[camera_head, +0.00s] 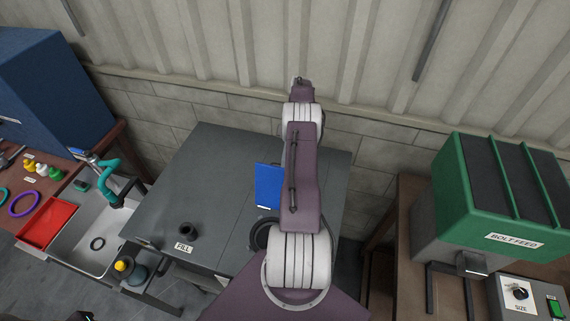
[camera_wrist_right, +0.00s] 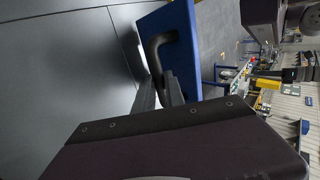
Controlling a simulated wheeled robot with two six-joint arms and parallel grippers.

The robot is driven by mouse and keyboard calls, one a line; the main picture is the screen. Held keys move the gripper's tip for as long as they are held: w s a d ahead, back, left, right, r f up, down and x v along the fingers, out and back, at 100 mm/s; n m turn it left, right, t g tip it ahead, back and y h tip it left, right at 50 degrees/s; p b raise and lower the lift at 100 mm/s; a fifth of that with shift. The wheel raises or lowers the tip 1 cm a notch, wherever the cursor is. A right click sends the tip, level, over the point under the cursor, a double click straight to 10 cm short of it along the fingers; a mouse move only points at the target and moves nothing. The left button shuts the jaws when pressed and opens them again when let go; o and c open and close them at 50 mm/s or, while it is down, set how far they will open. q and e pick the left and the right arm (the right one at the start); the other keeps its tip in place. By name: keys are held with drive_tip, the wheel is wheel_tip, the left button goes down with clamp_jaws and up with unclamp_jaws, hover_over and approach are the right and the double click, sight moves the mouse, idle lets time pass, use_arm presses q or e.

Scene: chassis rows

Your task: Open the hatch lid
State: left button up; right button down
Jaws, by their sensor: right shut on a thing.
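The blue hatch lid (camera_head: 268,187) stands tilted up from the grey bench top in the head view, partly hidden behind my right arm. A dark round opening (camera_head: 262,233) shows just in front of it, also partly covered by my arm. In the right wrist view the blue lid (camera_wrist_right: 182,42) carries a black bar handle (camera_wrist_right: 153,50). My right gripper (camera_wrist_right: 166,90) has its grey fingers shut at the lower end of this handle. In the head view my right arm hides this gripper. My left gripper is not in view.
The grey bench (camera_head: 175,195) carries a black filler neck (camera_head: 189,231) beside a FILL label. A sink (camera_head: 97,243), red tray (camera_head: 46,223) and teal tap (camera_head: 115,170) stand left. A green BOLT FEED machine (camera_head: 475,212) stands right. The bench's back left is clear.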

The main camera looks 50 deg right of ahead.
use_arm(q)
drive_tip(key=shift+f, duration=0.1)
use_arm(e)
drive_tip(key=shift+d+f, duration=0.1)
drive_tip(key=shift+f, duration=0.25)
